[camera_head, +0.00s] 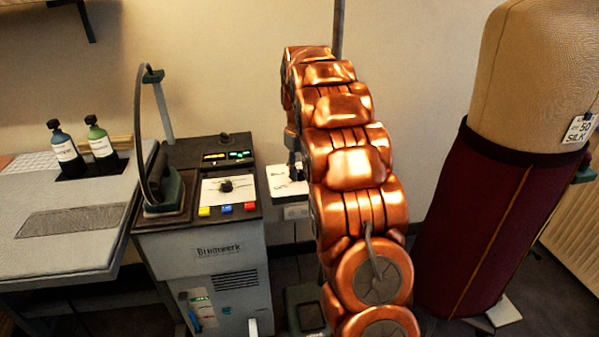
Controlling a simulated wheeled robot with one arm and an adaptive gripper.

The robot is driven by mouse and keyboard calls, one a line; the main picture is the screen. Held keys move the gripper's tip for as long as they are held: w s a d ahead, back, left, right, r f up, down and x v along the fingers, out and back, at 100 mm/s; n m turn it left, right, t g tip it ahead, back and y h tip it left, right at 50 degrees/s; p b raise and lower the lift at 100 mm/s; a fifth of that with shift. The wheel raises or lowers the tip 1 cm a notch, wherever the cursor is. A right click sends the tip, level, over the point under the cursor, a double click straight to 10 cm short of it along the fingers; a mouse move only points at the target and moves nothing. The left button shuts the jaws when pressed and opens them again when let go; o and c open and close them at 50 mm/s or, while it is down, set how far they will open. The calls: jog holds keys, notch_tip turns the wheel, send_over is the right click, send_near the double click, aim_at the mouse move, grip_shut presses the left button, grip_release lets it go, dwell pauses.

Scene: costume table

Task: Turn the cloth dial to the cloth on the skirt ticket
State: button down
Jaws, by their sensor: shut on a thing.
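The skirt ticket (578,130) hangs on the dress form's right side and reads "50 SILK". The maroon skirt (478,220) is on the tan dress form (535,60). My gripper (296,172) is dark and partly hidden behind my copper arm. It points down at a small white plate (284,188) with dark marks, right of the grey machine, and is shut on a dial there. The dial itself and its pointer are hidden by the gripper and arm. Another black knob (226,186) sits on the machine's white panel, apart from my gripper.
The grey "Bromwerk" machine (222,255) has lit green displays and yellow, red and blue buttons. An iron (165,185) stands on its left. Two bottles (66,150) stand on the ironing table (75,250). Floor shows between my arm and the skirt.

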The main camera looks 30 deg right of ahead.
aim_at(299, 172)
jog(key=shift+m, duration=0.8)
jog(key=c, duration=0.8)
grip_release()
jog(key=shift+r, duration=0.1)
jog(key=shift+r, duration=3.65)
jog(key=shift+a, duration=0.1)
